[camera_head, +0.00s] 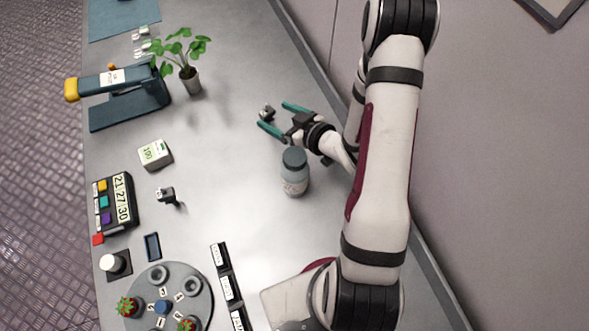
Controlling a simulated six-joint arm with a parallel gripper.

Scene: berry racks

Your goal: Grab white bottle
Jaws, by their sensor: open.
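A pale grey-white bottle (294,184) with a grey-blue cap stands upright on the grey table, near its middle. My gripper (272,115) has two teal fingers spread apart and pointing left. It is open, above and slightly left of the bottle in the picture, and the bottle is not between the fingers.
A potted plant (191,82) and a blue-yellow device (130,100) stand at the upper left. A white-green box (155,154), a clock panel (115,203) and a round grey tray (202,301) are at left and front. The table left of the bottle is mostly clear.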

